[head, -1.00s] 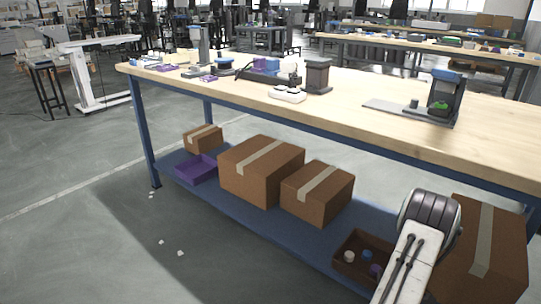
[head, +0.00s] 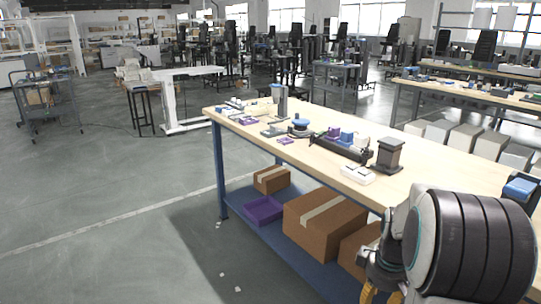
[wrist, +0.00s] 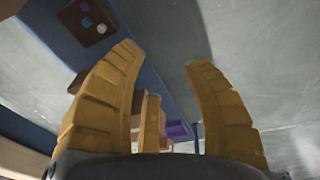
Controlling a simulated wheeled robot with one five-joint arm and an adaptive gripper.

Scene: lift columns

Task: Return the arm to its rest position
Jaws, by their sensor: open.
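My arm shows large at the lower right of the head view, with its dark ribbed joint in front of the workbench (head: 440,170). Parts of my gripper's yellow fingers (head: 381,293) show below that joint at the bottom edge; the rest is hidden or cut off. In the wrist view my gripper (wrist: 165,58) is open, with its yellow fingers spread wide. Nothing is held between them.
Under the bench, a blue shelf (head: 290,258) carries cardboard boxes (head: 322,225) and a purple bin (head: 263,210). A brown tray (wrist: 92,20) with small pieces shows in the wrist view. Open grey floor (head: 100,220) lies to the left.

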